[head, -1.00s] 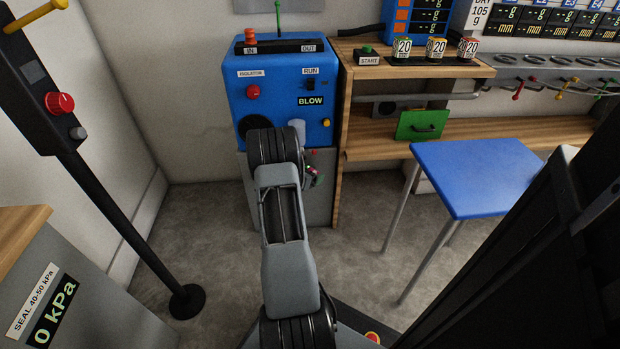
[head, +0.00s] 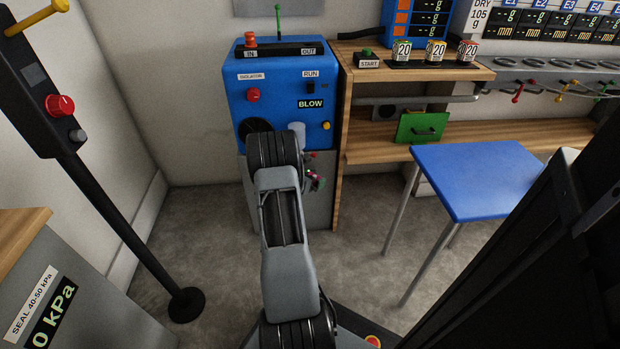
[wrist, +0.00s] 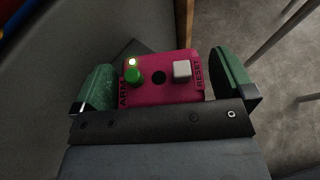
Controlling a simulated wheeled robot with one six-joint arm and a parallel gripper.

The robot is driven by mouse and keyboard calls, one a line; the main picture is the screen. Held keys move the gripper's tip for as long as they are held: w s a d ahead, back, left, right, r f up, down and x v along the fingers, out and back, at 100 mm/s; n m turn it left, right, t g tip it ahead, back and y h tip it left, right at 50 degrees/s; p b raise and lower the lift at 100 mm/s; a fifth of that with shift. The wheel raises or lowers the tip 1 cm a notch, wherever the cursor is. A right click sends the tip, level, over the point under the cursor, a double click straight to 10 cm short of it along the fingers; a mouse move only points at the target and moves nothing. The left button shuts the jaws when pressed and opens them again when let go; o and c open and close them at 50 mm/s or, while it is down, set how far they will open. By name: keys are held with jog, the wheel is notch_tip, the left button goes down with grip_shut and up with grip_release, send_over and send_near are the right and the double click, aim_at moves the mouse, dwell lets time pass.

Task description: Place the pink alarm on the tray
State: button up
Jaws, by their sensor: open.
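The pink alarm (wrist: 161,78) is a small box marked ARM and RESET, with a lit lamp, a green button and a white button. In the wrist view it lies between the green fingers of my gripper (wrist: 165,80), which is open. The left finger is close to its side; contact cannot be made out. In the head view my arm hides most of my gripper, and a small pink and green patch shows beside it, low by the blue machine. I cannot identify the tray for certain in either view.
The blue machine (head: 280,85) stands on a grey base beside a wooden bench (head: 480,134). A blue-topped table (head: 475,178) stands to the right. A black post (head: 118,225) stands at left. Grey floor is open between the post and my arm.

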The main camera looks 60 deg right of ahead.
jog(key=p+v, duration=0.3)
jog(key=v, duration=0.9)
jog(key=a+r+m+y, duration=0.4)
jog(key=a+r+m, duration=0.6)
jog(key=a, duration=0.4)
jog(key=s+a+r+m+t+y, duration=0.1)
jog(key=a+r+m+y, duration=0.1)
jog(key=a, duration=0.6)
jog(key=s+a+r+m+t+y, duration=0.1)
jog(key=a+y, duration=0.3)
jog(key=a, duration=0.5)
jog(key=s+a+r+m+t+y, duration=0.2)
jog(key=a+r+m+y, duration=0.1)
jog(key=a, duration=0.6)
jog(key=shift+r+t, duration=0.4)
jog(key=shift+r, duration=0.15)
jog(key=shift+a, duration=0.1)
notch_tip(320, 180, up, 36)
jog(key=t+p, duration=0.1)
jog(key=p, duration=3.3)
jog(key=shift+p, duration=0.35)
